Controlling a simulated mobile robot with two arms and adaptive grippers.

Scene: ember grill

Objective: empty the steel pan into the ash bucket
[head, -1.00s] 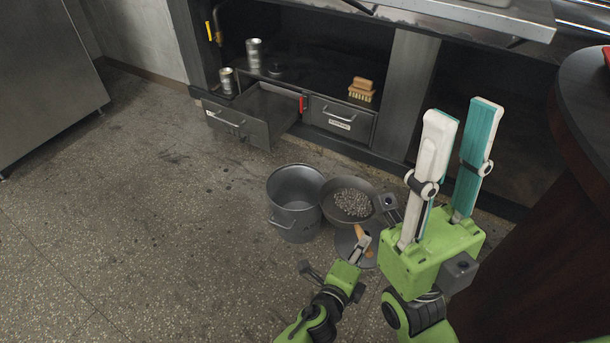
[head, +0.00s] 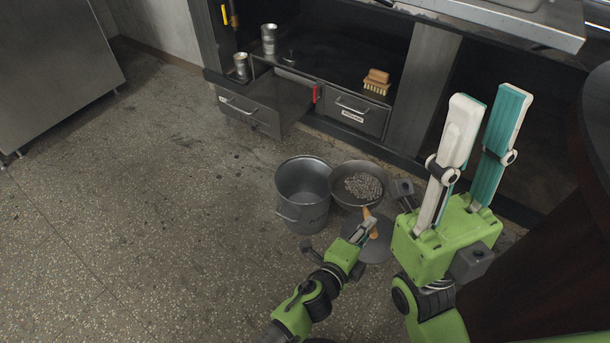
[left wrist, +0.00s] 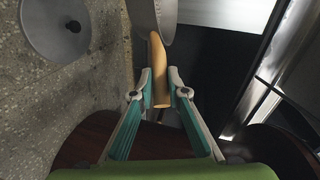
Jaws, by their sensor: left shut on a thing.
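The steel pan (head: 340,200), a round dark pan with a heap of grey pellets (head: 363,186) in it, is held about level beside the ash bucket (head: 304,212). The bucket is an upright grey metal pail, open at the top; its inside looks empty from here. The pan's left rim overlaps the bucket's right rim in the head view. My left gripper (head: 369,228) is shut on the pan's tan wooden handle (left wrist: 158,60). In the left wrist view only part of the pan (left wrist: 164,16) shows. My right gripper (head: 490,96) points up, fingers apart and empty.
A round grey lid (head: 377,248) with a knob lies on the floor below the pan; it also shows in the left wrist view (left wrist: 48,30). An open drawer (head: 252,108), a brush (head: 377,82) and cans (head: 269,40) are behind. Open floor lies left.

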